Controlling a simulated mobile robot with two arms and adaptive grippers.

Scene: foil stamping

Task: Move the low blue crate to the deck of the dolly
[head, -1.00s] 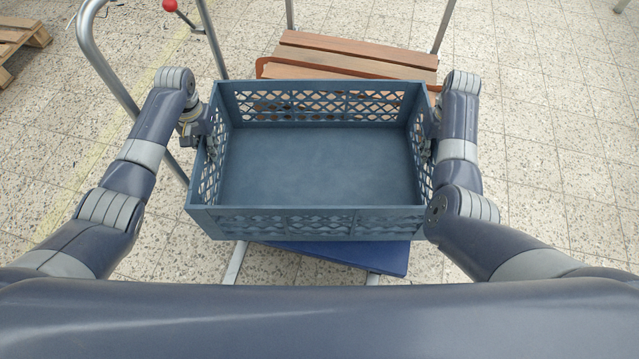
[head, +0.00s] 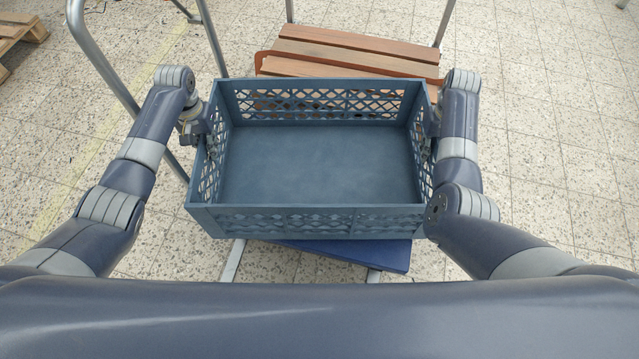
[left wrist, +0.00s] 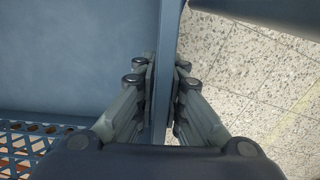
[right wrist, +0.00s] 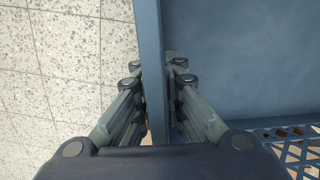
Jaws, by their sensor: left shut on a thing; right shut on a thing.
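The low blue crate (head: 320,222), open-topped, empty and with lattice walls, hangs level between my arms in the head view. My left gripper (left wrist: 163,82) is shut on the crate's left wall, one finger on each side. My right gripper (right wrist: 158,82) is shut on the opposite wall in the same way. Behind the crate is a platform of brown wooden slats (head: 345,52) with an orange-brown rim and metal posts; it looks like the dolly's deck, partly hidden by the crate. Whether the crate touches anything below is hidden.
A blue panel (head: 385,254) on pale legs shows under the crate's near edge. A grey tubular frame (head: 105,72) stands close to my left arm. A wooden pallet (head: 22,35) lies at the far left. The tiled floor at right is clear.

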